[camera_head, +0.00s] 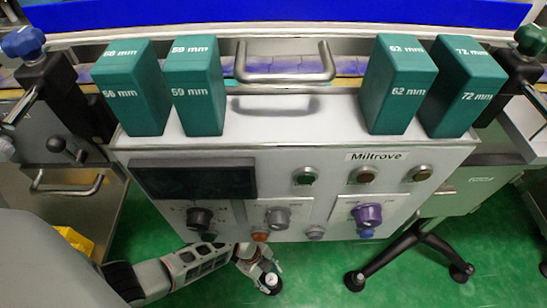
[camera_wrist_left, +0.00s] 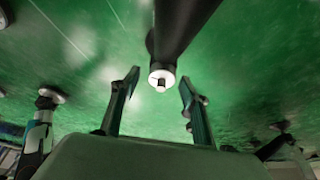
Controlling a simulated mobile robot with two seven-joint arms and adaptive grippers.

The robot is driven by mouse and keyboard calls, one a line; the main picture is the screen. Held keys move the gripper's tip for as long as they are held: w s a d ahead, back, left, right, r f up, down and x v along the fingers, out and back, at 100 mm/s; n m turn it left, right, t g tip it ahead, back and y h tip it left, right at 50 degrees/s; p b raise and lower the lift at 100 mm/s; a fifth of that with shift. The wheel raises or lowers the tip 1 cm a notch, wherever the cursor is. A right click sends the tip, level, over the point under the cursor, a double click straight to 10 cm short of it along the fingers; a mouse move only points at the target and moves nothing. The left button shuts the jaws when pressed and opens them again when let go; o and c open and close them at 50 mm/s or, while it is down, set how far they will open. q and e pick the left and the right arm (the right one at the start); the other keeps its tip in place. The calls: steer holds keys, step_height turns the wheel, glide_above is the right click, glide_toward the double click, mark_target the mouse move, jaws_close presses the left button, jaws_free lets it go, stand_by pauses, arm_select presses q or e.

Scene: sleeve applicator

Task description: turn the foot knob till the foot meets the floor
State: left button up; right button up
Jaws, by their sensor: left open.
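In the left wrist view a dark leg (camera_wrist_left: 182,28) comes in from the top and ends in a pale round collar with a small stub, the foot knob (camera_wrist_left: 161,79). My left gripper (camera_wrist_left: 159,82) is open. Its two fingers stand on either side of the knob, with gaps showing on both sides in the picture. How deep the knob sits between the fingertips I cannot tell. In the head view my left gripper (camera_head: 260,268) is low, below the control panel, beside a small dark and pale foot part (camera_head: 270,282). My right gripper is not in view.
The grey control panel (camera_head: 290,165) with knobs and buttons overhangs my left gripper. Green size blocks (camera_head: 195,85) stand on top of it. A black-legged stand (camera_head: 415,240) is to the right. The green floor (camera_head: 320,275) is open between. Other feet (camera_wrist_left: 50,95) show in the wrist view.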

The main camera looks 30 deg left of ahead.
arm_select(q)
steer(key=shift+w+d+f, duration=0.1)
steer(key=shift+w, duration=0.05)
steer(key=c, duration=1.1)
steer(key=shift+m, duration=0.4)
steer(key=shift+w+m+g, duration=0.15)
steer(key=shift+m+g, duration=0.15)
steer(key=shift+m, duration=0.3)
steer(key=shift+m+g, duration=0.4)
steer(key=shift+m, duration=0.7)
steer(key=shift+m+g+y, duration=0.3)
steer(key=shift+m+g, duration=0.1)
steer(key=shift+m, duration=1.4)
steer(key=shift+g, duration=0.3)
